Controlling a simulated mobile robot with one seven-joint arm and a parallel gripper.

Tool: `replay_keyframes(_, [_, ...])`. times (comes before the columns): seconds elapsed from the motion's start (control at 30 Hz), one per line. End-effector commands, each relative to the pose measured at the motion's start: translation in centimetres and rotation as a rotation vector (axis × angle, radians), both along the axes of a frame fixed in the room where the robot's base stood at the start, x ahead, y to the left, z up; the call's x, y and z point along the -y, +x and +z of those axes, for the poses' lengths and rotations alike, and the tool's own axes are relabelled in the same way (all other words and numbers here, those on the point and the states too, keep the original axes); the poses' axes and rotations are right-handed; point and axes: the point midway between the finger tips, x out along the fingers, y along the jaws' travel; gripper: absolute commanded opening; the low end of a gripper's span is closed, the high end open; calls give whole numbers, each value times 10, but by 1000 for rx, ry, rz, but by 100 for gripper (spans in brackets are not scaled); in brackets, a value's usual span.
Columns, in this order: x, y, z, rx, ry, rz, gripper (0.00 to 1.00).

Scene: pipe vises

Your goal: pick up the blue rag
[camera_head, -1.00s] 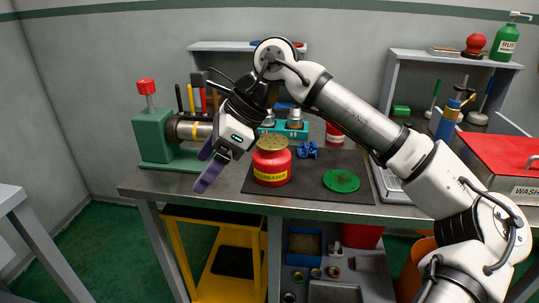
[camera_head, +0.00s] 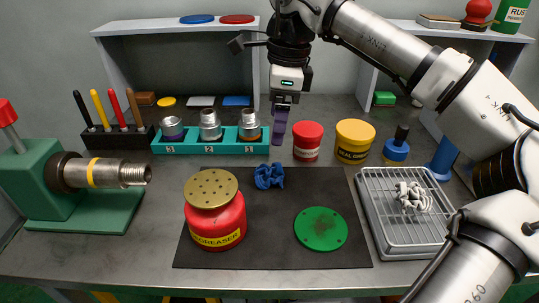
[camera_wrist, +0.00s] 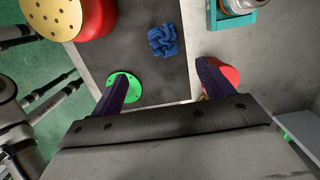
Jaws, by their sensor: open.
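The blue rag (camera_head: 269,176) is a small crumpled cloth on the dark mat (camera_head: 345,190), between the red degreaser can and the teal socket tray. In the wrist view the rag (camera_wrist: 163,41) lies ahead of and between my two fingers, with a gap to both. My gripper (camera_head: 280,135) points down above the back of the bench, close to the rag and a little behind and right of it in the head view. Its purple fingers (camera_wrist: 165,80) are spread wide, with nothing between them.
The red degreaser can (camera_head: 215,222) stands left of the rag. A green disc (camera_head: 320,229) lies front right on the mat. The teal tray (camera_head: 175,147) holds fittings behind. Red (camera_head: 308,141) and yellow (camera_head: 354,141) tins stand to the right. A wire tray (camera_head: 385,235) holds a white rag (camera_head: 413,196).

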Motion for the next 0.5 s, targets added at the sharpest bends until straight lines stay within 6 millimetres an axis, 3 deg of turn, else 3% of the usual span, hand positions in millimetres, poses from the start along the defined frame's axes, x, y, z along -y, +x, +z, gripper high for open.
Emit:
replay_keyframes(0.17, [-1, 0, -10, -1, 0, 0, 79])
replay_keyframes(0.5, [-9, 0, -72, -2, 1, 0, 79])
